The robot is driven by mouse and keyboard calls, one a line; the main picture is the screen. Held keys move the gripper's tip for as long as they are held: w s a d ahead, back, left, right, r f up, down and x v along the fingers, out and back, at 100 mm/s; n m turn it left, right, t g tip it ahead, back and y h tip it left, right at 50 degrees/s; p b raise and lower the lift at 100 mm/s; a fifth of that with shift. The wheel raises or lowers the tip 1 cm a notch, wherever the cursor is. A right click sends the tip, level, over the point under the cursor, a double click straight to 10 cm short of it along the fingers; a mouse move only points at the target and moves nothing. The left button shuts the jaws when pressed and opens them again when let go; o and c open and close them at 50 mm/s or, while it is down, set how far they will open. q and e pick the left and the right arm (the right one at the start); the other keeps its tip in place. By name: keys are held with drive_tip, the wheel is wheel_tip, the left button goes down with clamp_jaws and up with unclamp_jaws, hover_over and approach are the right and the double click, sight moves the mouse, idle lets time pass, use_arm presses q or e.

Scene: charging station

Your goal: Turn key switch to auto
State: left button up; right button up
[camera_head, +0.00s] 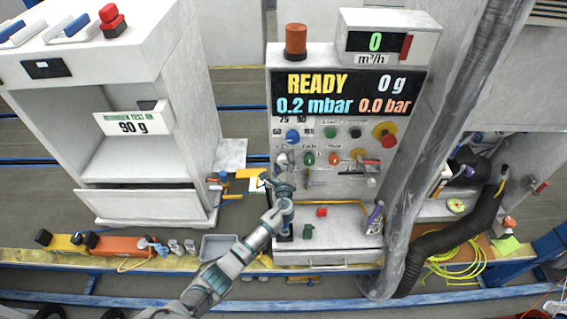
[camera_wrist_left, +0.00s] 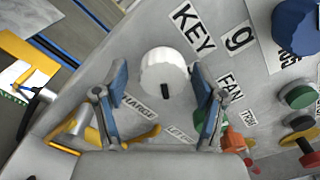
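The key switch is a white ribbed round knob (camera_wrist_left: 163,68) under the label "KEY" (camera_wrist_left: 192,27) in the left wrist view. A short black mark on it points toward the bottom of that picture. My left gripper (camera_wrist_left: 160,88) is open, with one blue finger on each side of the knob. Gaps show between the fingers and the knob. In the head view, my left gripper (camera_head: 282,168) is at the left side of the control panel (camera_head: 345,185) and partly hides the switch. My right gripper is not in view.
A blue knob (camera_head: 292,136), green button (camera_head: 309,158), orange-red button (camera_head: 333,159) and red emergency stop (camera_head: 388,140) are close on the panel. The display (camera_head: 345,95) reads "READY". A thick grey column (camera_head: 415,180) stands right of the panel.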

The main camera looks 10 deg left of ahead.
use_arm(q)
drive_tip(key=shift+r, duration=0.1)
drive_tip(key=v, duration=1.2)
